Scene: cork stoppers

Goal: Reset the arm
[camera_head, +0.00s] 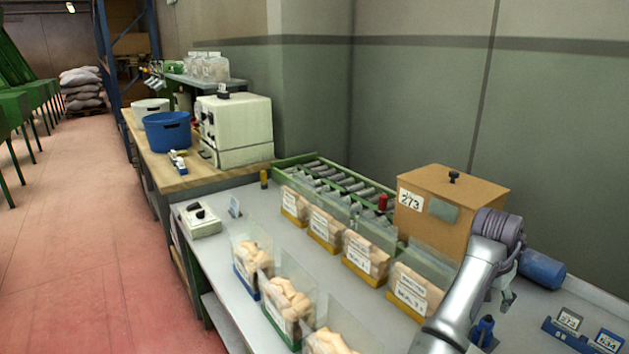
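My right arm rises from the bottom right in the head view and bends over at the wrist. My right gripper (507,296) points down above the grey bench top. It is small and partly hidden by my own arm, so I cannot tell whether its fingers are open or shut, and I see nothing held in it. My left gripper is not in view. A row of clear-fronted bins with cork stoppers (366,257) and more cork bins (288,304) stand on the bench left of my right arm.
A brown box labelled 273 (419,221) stands behind my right arm. A blue cylinder (541,268) lies to its right. A blue card holder (568,336) sits at the far right. A roller track (335,179) and a control box (197,219) are farther left.

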